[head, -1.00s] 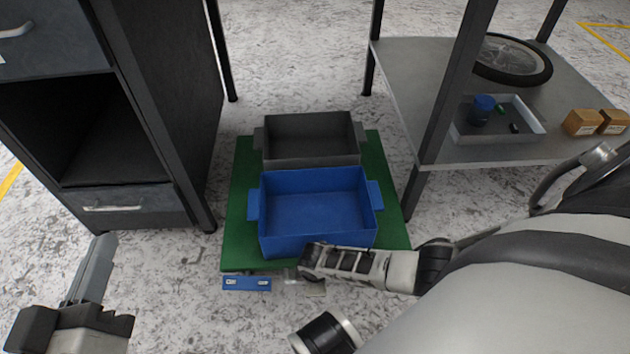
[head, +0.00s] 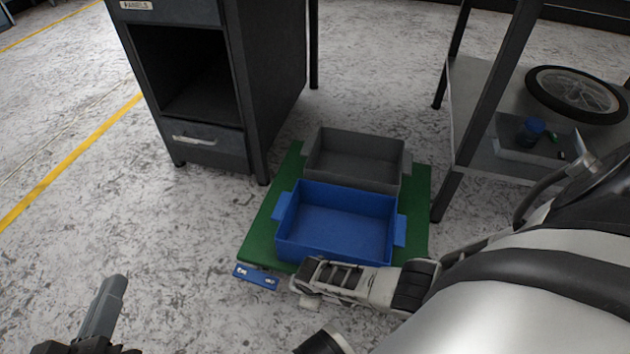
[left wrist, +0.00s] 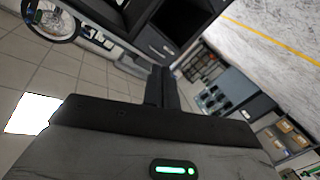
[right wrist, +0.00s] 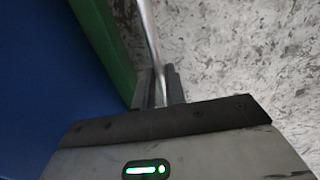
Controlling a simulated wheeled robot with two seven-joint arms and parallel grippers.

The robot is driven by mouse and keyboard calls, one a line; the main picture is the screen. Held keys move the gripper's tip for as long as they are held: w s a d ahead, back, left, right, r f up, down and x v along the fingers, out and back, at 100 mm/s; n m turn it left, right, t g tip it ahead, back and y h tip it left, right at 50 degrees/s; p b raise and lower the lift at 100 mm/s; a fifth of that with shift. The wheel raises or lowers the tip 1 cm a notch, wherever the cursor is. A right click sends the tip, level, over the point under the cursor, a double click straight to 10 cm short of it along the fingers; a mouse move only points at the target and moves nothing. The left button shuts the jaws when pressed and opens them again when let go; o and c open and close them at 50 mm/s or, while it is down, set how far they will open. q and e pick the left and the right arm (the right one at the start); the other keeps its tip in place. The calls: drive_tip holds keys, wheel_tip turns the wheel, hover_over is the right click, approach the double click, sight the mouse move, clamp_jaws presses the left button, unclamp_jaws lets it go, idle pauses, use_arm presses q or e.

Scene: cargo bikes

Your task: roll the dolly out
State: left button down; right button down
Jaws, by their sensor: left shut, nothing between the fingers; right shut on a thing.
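The dolly is a low green platform (head: 262,228) on the floor, carrying a blue bin (head: 335,225) in front and a grey bin (head: 355,158) behind. A blue plate with two metal fittings (head: 256,276) sits at its front left edge. My right gripper (head: 305,292) is low at the dolly's front edge. In the right wrist view its fingers (right wrist: 160,88) are shut on a thin metal bar (right wrist: 151,40) beside the green edge. My left gripper (head: 115,285) is shut and empty, over the floor left of the dolly; its closed fingers also show in the left wrist view (left wrist: 161,88).
A dark cabinet (head: 270,90) stands behind left of the dolly. A metal shelf with a leg (head: 447,195) close to the dolly's right side holds a wheel (head: 577,95) and a tray (head: 508,155). The floor at left (head: 150,230) is clear.

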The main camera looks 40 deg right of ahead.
use_arm(q)
drive_tip(key=shift+r, duration=0.1)
use_arm(e)
drive_tip(key=shift+s, duration=0.1)
drive_tip(key=c, duration=1.5)
unclamp_jaws()
use_arm(q)
drive_tip(key=shift+r, duration=0.1)
use_arm(e)
drive_tip(key=shift+o, duration=0.2)
use_arm(q)
drive_tip(key=shift+r, duration=0.1)
